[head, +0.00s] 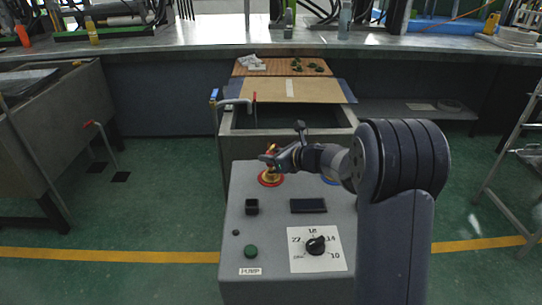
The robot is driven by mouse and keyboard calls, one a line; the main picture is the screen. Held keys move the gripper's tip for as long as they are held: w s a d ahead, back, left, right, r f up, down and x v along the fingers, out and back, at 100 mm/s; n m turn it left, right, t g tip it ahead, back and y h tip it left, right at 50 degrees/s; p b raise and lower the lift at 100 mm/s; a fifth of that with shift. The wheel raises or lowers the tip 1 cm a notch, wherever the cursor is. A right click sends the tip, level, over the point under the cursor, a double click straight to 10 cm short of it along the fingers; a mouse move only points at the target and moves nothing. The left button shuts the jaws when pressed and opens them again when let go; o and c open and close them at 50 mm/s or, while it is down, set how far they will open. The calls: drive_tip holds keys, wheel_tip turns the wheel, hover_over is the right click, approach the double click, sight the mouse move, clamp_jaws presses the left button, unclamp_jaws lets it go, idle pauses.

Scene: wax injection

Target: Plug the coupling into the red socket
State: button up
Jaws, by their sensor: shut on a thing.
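The red socket (271,181) shows as a red ring on the top of the grey console (285,225), at its back left. A small brass-coloured coupling (271,173) stands over the middle of the ring. My gripper (270,158) reaches in from the right and is shut on the coupling's upper part. The coupling's lower end appears at the ring, but I cannot tell whether it is seated, touching or just above. The fingers hide part of the coupling.
A blue ring (331,181) lies partly behind my arm. The console also bears a black block (252,206), a dark panel (309,205), a black dial knob (316,245) and a green button (250,251). A tank with a board (295,91) stands behind.

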drive_tip(key=shift+f+b, duration=1.4)
drive_tip(key=shift+b, duration=0.05)
drive_tip(key=o, duration=1.1)
drive_tip(key=shift+r, duration=0.1)
drive_tip(key=p+v, duration=0.1)
drive_tip(key=v, duration=1)
drive_tip(key=shift+w+a, duration=0.1)
